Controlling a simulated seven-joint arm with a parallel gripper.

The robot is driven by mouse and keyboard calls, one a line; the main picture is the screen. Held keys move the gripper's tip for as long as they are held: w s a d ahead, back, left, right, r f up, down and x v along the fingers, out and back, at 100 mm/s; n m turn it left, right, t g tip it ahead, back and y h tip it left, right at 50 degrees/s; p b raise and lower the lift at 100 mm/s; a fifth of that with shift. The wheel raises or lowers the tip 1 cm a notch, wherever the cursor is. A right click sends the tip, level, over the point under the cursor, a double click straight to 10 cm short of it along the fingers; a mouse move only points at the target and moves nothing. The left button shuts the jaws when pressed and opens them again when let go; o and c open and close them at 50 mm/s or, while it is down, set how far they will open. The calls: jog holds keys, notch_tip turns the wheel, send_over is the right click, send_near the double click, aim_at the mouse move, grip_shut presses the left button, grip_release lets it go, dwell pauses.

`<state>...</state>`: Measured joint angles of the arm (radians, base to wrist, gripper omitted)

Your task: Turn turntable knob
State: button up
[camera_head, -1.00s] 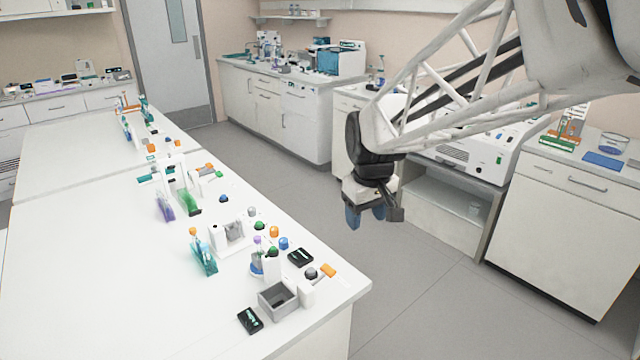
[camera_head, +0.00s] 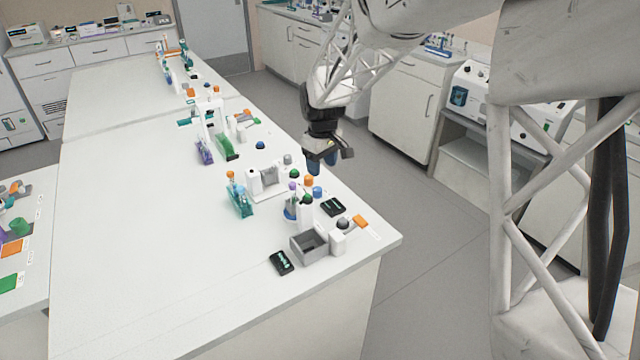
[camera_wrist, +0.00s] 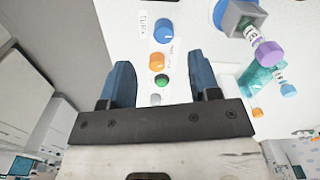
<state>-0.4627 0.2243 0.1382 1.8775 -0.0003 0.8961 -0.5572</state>
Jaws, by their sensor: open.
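A row of round knobs lies at the bench's right edge: blue (camera_head: 318,192), orange (camera_head: 308,181), green (camera_head: 295,173) and grey (camera_head: 287,159). In the wrist view the blue knob (camera_wrist: 165,30) is farthest ahead, then the orange knob (camera_wrist: 156,62), the green knob (camera_wrist: 161,82) and the grey knob (camera_wrist: 155,98). Labels beside them are too small to read surely, so I cannot tell which knob is the turntable's. My gripper (camera_head: 322,162) is open and empty above the edge, pointing down. In the wrist view its blue fingers (camera_wrist: 157,75) stand either side of the row, apart from it.
A teal tube rack (camera_head: 240,200), a grey open box (camera_head: 308,246) and black devices (camera_head: 282,262) (camera_head: 333,207) stand near the knobs. A purple-capped tube (camera_wrist: 268,53) is right of the gripper in the wrist view. The bench's left part is clear.

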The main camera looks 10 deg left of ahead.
aim_at(318, 189)
jog(key=shift+w+a+f, duration=0.25)
jog(key=shift+a+f, duration=0.25)
jog(key=shift+a, duration=0.2)
jog(key=shift+f, duration=0.15)
jog(key=shift+f, duration=3.75)
jog(key=shift+c, duration=0.3)
jog(key=c, duration=0.9)
jog(key=shift+o, duration=0.2)
